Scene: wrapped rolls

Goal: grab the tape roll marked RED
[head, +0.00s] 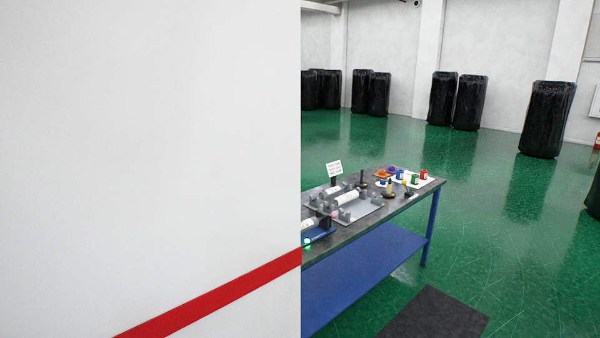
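Several small coloured rolls stand at the far right end of a dark-topped table (388,211). A red roll (424,174) is nearest the right corner, with a green roll (414,178) just left of it. They appear to stand on a white sheet or tray. A yellow item is further left, and orange and purple items sit behind. Any markings are too small to read, so I cannot tell which roll is marked RED. My gripper is not in view.
A white wall or panel (150,130) with a red stripe (215,290) fills the left half and hides part of the table. A grey fixture (370,205) holds white rolls. A dark mat (435,318) lies on the green floor (510,240). Black-wrapped rolls (541,120) stand behind.

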